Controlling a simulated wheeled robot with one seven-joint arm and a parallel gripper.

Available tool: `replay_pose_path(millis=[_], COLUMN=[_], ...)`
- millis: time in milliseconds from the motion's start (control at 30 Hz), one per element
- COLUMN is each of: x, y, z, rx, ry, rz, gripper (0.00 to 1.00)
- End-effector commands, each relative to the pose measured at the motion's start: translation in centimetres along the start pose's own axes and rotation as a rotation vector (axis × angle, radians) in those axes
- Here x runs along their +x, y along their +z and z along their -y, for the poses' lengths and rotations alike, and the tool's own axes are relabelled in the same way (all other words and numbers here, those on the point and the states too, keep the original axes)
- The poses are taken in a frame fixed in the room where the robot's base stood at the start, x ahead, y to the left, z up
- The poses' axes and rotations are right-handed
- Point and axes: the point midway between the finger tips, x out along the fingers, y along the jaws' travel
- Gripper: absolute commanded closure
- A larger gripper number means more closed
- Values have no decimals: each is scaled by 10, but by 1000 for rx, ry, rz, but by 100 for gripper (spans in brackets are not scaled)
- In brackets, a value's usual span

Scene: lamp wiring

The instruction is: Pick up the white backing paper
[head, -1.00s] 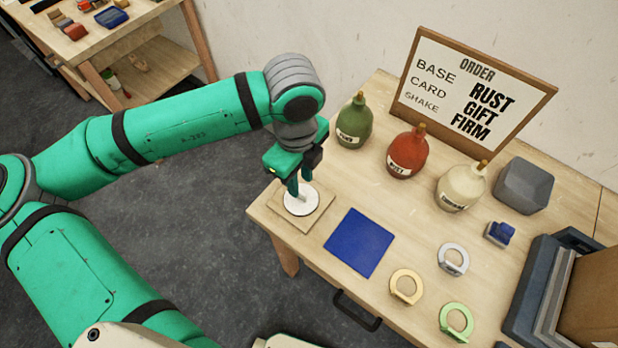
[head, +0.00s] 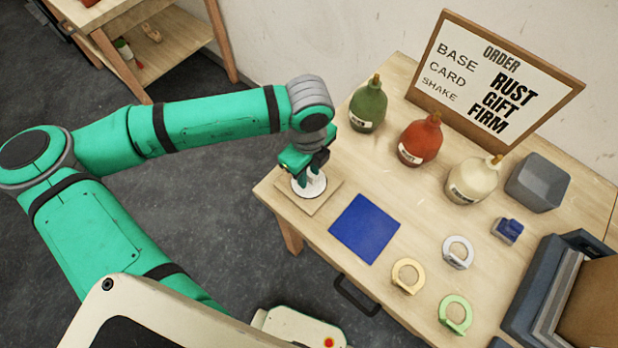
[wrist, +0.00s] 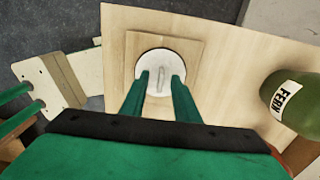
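A round white piece (head: 317,188), which looks like the backing paper, lies on a small square wooden board (head: 322,203) at the table's left corner. In the wrist view the white round (wrist: 151,63) has a small pale tab (wrist: 160,80) near its middle. My gripper (head: 308,187) points down over the white round, its fingertips low and close to it. In the wrist view my gripper (wrist: 160,78) is open, with one finger on each side of the tab and gaps visible. Whether the fingertips touch the paper cannot be told.
A blue square (head: 364,228) lies right of the board. Green (head: 368,107), red (head: 420,138) and cream (head: 473,179) bottles stand behind, before an order sign (head: 495,75). Several rings, a blue stamp-like item (head: 508,231) and a grey block-like container (head: 538,183) are farther right.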

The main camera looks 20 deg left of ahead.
Motion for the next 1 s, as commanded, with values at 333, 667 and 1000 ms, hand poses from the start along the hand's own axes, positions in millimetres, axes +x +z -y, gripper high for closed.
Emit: replay_pose_path(millis=[333, 667, 1000], x=[13, 13, 8], y=[0, 0, -1], z=[0, 0, 0], rx=[0, 0, 1], ry=[0, 0, -1], rz=[0, -1, -1], gripper=[72, 100, 100])
